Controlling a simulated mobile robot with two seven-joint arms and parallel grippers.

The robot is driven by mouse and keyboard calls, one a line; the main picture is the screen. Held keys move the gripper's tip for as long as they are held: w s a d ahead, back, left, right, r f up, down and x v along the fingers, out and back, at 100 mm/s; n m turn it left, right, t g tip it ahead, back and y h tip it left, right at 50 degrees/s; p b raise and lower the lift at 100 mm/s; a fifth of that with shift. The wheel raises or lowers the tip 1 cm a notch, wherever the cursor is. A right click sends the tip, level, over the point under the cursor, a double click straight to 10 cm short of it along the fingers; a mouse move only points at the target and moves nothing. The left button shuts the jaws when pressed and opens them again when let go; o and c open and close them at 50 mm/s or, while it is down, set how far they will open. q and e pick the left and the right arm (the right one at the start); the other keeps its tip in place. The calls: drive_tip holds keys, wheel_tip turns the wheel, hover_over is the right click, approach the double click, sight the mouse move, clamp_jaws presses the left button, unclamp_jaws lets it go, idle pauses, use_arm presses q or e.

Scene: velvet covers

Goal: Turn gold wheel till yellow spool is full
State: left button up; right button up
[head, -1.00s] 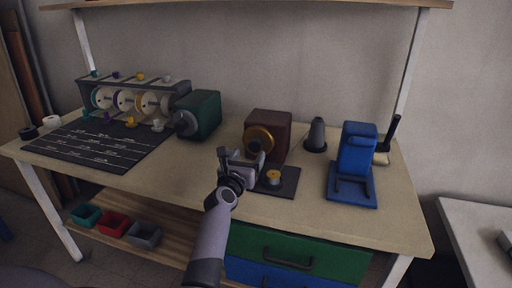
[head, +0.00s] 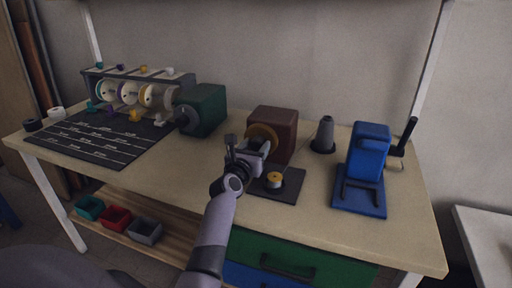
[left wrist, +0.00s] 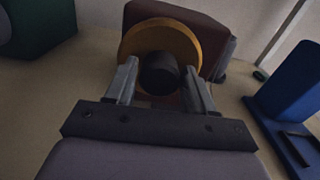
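The gold wheel (head: 262,134) is on the front of a brown box (head: 285,128), partly hidden behind my left gripper. In the left wrist view the gold wheel (left wrist: 184,40) faces me with a dark round knob (left wrist: 160,74) at its middle. My left gripper (head: 262,146) is open in front of the wheel. In the left wrist view its fingers (left wrist: 160,68) stand on either side of the knob, with gaps visible. A small spool with a yellow top (head: 274,180) stands on a dark plate (head: 288,192) before the box; how full it is cannot be told. My right gripper is out of view.
A green machine (head: 206,108) and a rack of ribbon reels (head: 128,92) stand left, behind a dark marked mat (head: 90,140). Bare tabletop (head: 180,162) lies left of my arm.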

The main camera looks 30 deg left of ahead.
use_arm(q)
drive_tip(key=c, duration=0.5)
drive_tip(key=shift+c, duration=0.2)
drive_tip(key=shift+m, duration=0.3)
